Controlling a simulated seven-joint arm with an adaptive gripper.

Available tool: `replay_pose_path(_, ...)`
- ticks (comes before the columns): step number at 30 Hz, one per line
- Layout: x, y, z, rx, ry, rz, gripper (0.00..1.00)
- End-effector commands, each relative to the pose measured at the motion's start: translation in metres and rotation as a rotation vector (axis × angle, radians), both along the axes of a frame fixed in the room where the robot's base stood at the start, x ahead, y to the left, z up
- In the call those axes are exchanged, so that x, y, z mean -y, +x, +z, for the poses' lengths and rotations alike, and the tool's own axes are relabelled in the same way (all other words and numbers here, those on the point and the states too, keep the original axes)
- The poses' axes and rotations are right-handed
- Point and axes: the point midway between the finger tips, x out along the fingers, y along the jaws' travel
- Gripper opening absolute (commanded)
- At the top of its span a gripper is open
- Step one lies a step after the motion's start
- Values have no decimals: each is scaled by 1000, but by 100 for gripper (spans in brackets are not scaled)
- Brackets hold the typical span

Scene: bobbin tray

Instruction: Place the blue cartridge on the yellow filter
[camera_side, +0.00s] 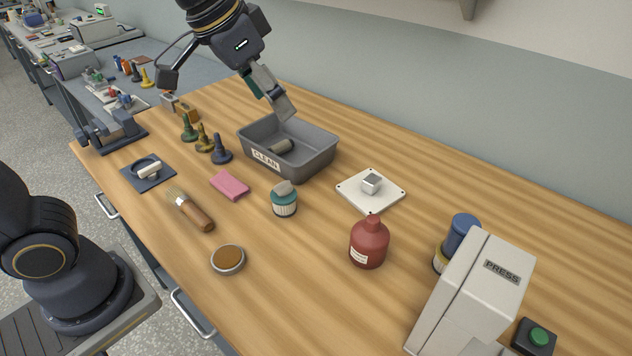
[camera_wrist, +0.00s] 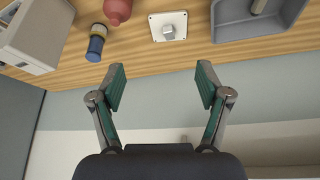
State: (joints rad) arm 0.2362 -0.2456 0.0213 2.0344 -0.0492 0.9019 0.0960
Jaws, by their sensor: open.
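The blue cartridge (camera_side: 464,232) stands at the right of the table, partly behind the press. The yellow filter (camera_side: 439,260) shows directly under it, and the cartridge appears to rest on top of it. In the wrist view, the blue cartridge (camera_wrist: 95,48) and the yellow filter (camera_wrist: 99,29) line up as one stack at upper left. The contact between them is too small to check closely. My gripper (camera_side: 278,103) is raised near the far side of the grey bin, well away from the stack. In the wrist view my gripper (camera_wrist: 160,78) is open with nothing between its fingers.
The white press (camera_side: 465,295) stands close in front of the stack. A red bottle (camera_side: 369,243) is left of it. A white plate (camera_side: 355,199) bears a metal block. The grey bin (camera_side: 318,158) holds a cylinder.

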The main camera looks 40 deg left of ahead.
Motion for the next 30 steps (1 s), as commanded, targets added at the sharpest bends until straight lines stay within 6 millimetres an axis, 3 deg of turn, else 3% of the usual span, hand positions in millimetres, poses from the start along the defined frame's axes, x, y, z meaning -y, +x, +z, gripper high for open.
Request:
replay_pose_path(1, -22, -27, -2, 14, -3, 61, 76)
replay_pose_path(3, -44, -60, -12, 23, -2, 133, 76)
replay_pose_path(6, -65, -96, -28, 33, 2, 214, 76)
replay_pose_path(9, -76, -118, -41, 38, 5, 266, 76)
replay_pose_path(14, -81, -130, -50, 40, 6, 295, 76)
replay_pose_path(30, -80, -130, -50, 39, 6, 292, 76)
